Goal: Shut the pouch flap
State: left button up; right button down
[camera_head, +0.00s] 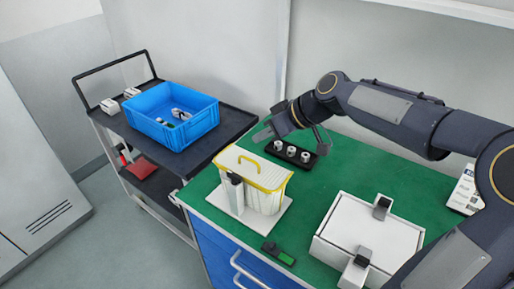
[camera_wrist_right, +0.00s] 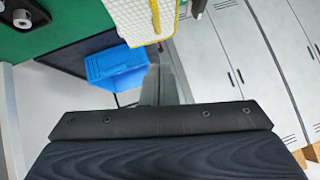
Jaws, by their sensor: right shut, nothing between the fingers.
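The pouch (camera_head: 262,199) is a white ribbed box shape with yellow trim, standing on a white base plate on the green bench top. Its white flap (camera_head: 249,167) has a yellow edge and a yellow handle loop and lies over the top; I cannot tell whether it is fully down. A grey upright piece (camera_head: 234,192) stands at the pouch's front. My right gripper (camera_head: 264,134) is shut and empty, behind and above the pouch, apart from it. In the wrist view its fingers (camera_wrist_right: 165,85) point toward the pouch flap (camera_wrist_right: 135,18). My left gripper is not in view.
A black tray with several white-topped pieces (camera_head: 291,152) lies behind the pouch. A white box (camera_head: 367,240) with dark latches stands at right. A small green-black device (camera_head: 278,254) lies at the front edge. A cart with a blue crate (camera_head: 172,139) stands left.

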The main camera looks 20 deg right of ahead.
jog(key=f, duration=0.1)
jog(key=a+f, duration=0.1)
jog(key=f, duration=0.1)
jog(key=shift+w+a+f, duration=0.15)
jog(key=shift+a+f, duration=0.1)
jog(key=shift+f, duration=0.15)
jog(key=shift+a+f, duration=0.1)
jog(key=shift+f, duration=0.5)
